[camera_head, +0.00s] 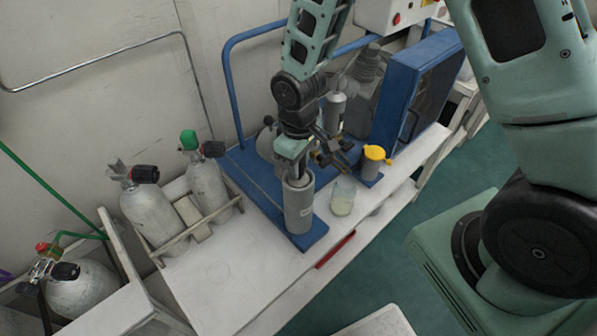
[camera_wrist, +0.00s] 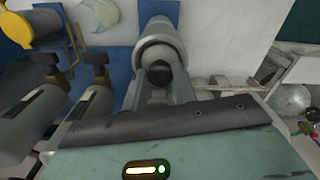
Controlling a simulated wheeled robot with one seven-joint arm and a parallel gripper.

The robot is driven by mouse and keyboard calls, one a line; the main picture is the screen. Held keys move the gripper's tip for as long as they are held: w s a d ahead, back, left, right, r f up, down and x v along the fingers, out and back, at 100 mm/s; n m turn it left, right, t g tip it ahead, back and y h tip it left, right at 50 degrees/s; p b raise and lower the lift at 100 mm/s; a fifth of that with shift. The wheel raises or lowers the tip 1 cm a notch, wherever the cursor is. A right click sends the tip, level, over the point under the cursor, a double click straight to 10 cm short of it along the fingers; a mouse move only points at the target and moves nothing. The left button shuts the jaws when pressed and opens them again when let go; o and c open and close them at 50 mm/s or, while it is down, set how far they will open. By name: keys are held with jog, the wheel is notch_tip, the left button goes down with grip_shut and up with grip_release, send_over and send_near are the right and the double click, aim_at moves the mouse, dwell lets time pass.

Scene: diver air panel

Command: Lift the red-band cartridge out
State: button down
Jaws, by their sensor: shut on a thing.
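A grey upright cylindrical housing (camera_head: 298,212) stands at the front end of the blue base; its open top also shows in the wrist view (camera_wrist: 160,42). My gripper (camera_head: 297,181) points down into the mouth of this housing. In the wrist view my gripper (camera_wrist: 158,88) has its fingers close about a dark rounded knob (camera_wrist: 158,73) at the mouth, which seems to be the top of the cartridge. The fingers are shut on it. No red band shows; the rest of the cartridge is hidden by the housing and my gripper.
A glass jar (camera_head: 342,196) and a yellow-capped canister (camera_head: 373,163) stand close on the right. Dark valve fittings (camera_head: 330,150) lie just behind my gripper. Racked grey cylinders (camera_head: 150,212) stand to the left. The bench's front left (camera_head: 222,275) is clear.

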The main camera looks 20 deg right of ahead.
notch_tip(320, 180, up, 28)
jog(key=p, duration=0.1)
jog(key=shift+f, duration=0.25)
dwell(0.3)
